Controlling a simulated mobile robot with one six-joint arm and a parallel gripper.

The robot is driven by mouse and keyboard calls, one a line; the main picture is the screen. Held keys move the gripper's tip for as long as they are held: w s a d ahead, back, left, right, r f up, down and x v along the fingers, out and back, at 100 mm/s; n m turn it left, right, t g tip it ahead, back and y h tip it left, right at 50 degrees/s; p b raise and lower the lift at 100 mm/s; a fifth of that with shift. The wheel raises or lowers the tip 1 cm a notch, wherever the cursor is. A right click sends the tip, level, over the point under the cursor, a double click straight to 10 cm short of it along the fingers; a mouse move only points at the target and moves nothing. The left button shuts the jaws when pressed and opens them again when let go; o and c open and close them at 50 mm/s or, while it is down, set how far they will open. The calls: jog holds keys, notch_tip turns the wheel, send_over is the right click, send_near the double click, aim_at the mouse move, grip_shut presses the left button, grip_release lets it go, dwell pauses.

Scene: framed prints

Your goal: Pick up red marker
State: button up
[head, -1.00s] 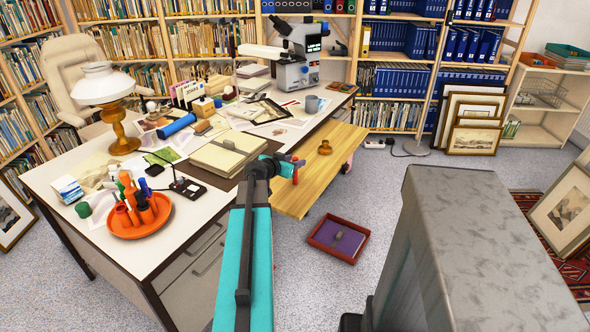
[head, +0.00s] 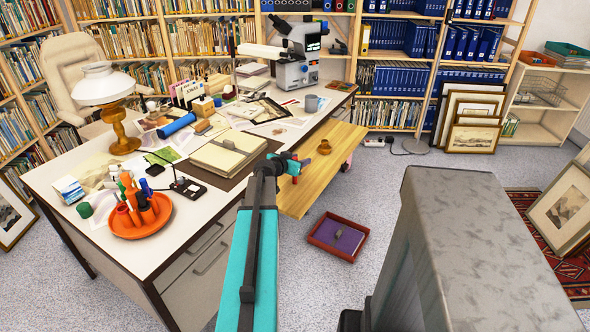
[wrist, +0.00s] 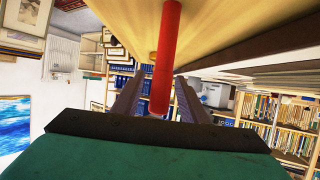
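In the wrist view the red marker (wrist: 165,60) is a plain red cylinder running from the top edge down between my fingers. My gripper (wrist: 161,78) has its two dark fingers apart, one on each side of it, with a gap on the left; it looks open. In the head view my gripper (head: 292,167) is beside the pull-out wooden board, with small red parts at its end. I cannot tell which red part there is the marker. Whether the marker touches the board is hidden.
The wooden board (head: 328,165) sticks out from the cluttered white desk (head: 110,255) and bears a small brown object (head: 325,147). An orange tray of markers (head: 145,231) stands on the desk. A red tray (head: 330,253) lies on the floor.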

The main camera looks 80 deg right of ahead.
grip_shut()
jog(key=shift+r, duration=0.1)
